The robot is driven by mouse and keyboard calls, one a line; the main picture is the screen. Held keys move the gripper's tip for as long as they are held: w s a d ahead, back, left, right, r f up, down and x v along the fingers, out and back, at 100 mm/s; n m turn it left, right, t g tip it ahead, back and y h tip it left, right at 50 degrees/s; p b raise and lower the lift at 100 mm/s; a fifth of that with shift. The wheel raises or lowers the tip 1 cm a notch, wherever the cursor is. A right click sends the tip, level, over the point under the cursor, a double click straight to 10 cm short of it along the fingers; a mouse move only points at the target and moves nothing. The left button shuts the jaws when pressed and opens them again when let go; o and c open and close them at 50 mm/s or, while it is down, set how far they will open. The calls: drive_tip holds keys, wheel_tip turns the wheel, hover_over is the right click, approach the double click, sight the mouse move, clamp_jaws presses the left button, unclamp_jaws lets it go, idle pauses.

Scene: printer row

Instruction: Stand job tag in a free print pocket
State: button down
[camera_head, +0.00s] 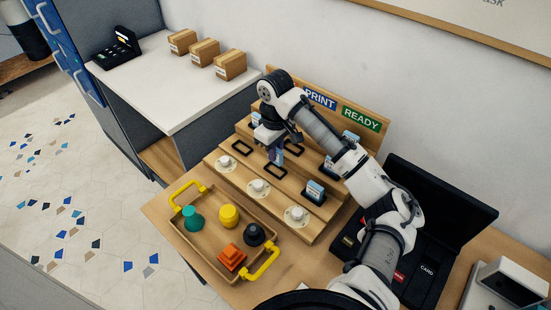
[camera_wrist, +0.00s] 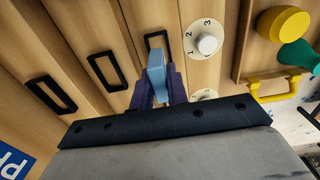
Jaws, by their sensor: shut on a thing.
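My gripper (camera_head: 277,147) is shut on a blue job tag (camera_head: 276,156), which hangs below it over the wooden stepped rack (camera_head: 225,183). In the wrist view the tag (camera_wrist: 156,72) stands between the fingers (camera_wrist: 157,88), and its far end overlaps the edge of a black-framed pocket (camera_wrist: 148,38). Two more empty pockets, one in the middle (camera_wrist: 107,57) and one at the left (camera_wrist: 37,79), show there. In the head view an empty front pocket (camera_head: 275,178) lies just below the tag. The PRINT sign (camera_head: 320,98) is at the back. Whether the tag touches the rack is unclear.
Blue-and-white tags (camera_head: 315,190) stand in pockets under the READY sign (camera_head: 360,117). White dials (camera_head: 258,187) line the front step. A tray (camera_head: 210,250) with coloured pieces lies in front. An open black case (camera_head: 440,215) is at right.

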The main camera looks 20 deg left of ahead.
drive_tip(key=shift+f+p, duration=0.35)
drive_tip(key=shift+f, duration=1.75)
drive_tip(key=shift+f, duration=0.15)
drive_tip(key=c, duration=1.4)
unclamp_jaws()
wheel_tip(320, 180, up, 12)
drive_tip(key=shift+r+b, duration=0.15)
drive_tip(key=shift+b, duration=0.85)
